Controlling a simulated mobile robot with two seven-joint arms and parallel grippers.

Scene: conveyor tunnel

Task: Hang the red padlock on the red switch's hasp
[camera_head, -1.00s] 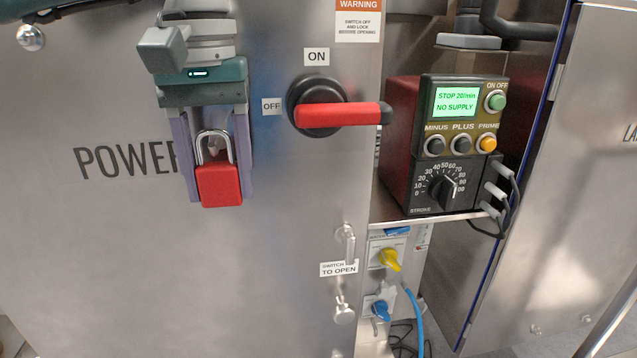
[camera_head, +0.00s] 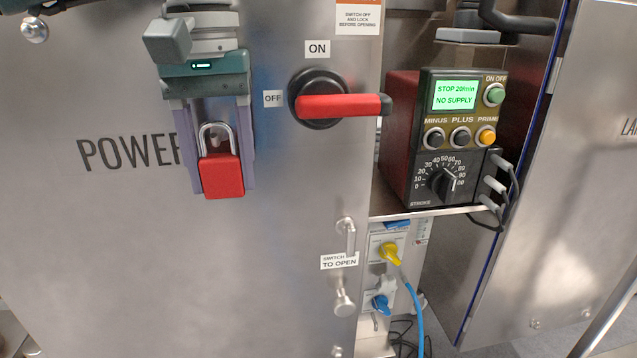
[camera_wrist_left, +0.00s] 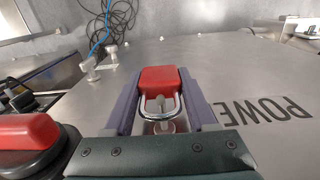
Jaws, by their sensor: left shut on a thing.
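The red padlock (camera_head: 221,177) has a bright metal shackle pointing up and hangs upright between the purple fingers of my left gripper (camera_head: 220,184). The gripper is shut on it, in front of the steel panel. The padlock also shows in the left wrist view (camera_wrist_left: 159,80), its shackle towards the camera. I cannot tell whether the shackle is locked. The red switch (camera_head: 340,105) is to the right of the gripper, its handle level and pointing right to a dark tip. It also shows in the left wrist view (camera_wrist_left: 27,132). I cannot clearly make out a hasp. My right gripper is out of view.
A control box (camera_head: 455,137) with a lit green screen stands on a shelf right of the switch. A latch handle (camera_head: 347,237) and knob (camera_head: 343,303) stick out below the switch. Yellow and blue plugs (camera_head: 388,253) sit lower right. The panel between padlock and switch is clear.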

